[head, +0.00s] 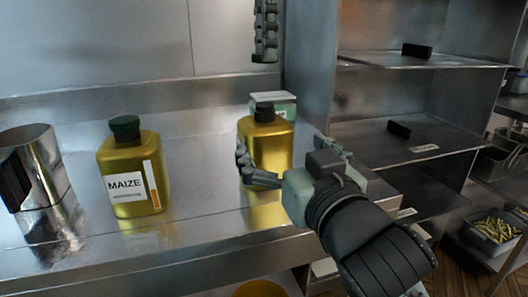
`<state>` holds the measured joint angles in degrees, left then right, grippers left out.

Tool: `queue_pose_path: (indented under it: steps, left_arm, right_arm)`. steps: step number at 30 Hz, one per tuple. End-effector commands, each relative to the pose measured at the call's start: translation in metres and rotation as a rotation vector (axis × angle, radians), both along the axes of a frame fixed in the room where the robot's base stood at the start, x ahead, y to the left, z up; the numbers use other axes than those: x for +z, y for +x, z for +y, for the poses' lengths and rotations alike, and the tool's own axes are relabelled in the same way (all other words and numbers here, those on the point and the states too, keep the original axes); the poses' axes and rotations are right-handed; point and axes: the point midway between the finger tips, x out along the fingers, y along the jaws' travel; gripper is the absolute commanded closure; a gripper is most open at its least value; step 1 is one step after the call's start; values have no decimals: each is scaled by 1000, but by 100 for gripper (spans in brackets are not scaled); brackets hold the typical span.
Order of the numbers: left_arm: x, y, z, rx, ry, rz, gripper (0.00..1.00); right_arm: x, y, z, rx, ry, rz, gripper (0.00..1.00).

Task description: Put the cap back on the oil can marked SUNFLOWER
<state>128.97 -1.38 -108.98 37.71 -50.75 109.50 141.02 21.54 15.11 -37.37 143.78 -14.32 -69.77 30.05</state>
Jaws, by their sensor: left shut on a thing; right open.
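A gold oil can (266,146) stands upright on the steel counter. Its narrow dark neck shows on top, with no wide cap like its neighbour's. No marking on it can be read from here. My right gripper (288,158) is open at the can, one finger at its lower left and the other to its right. I cannot tell if they touch it. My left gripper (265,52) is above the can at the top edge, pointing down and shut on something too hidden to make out. Another gold can, marked MAIZE (133,172), stands to the left with a dark green cap.
A shiny metal jug (38,165) stands at the far left. A pale green box (272,101) is behind the middle can. Steel shelves (425,60) at right hold small dark blocks. The counter (200,165) between the two cans is clear.

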Motion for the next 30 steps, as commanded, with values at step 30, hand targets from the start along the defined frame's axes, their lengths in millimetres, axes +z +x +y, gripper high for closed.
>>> queue_pose_path:
  steps: [30]
  left_arm:
    - [0,0,0,0,0,0,75]
  right_arm:
    - [0,114,37,1,0,0,0]
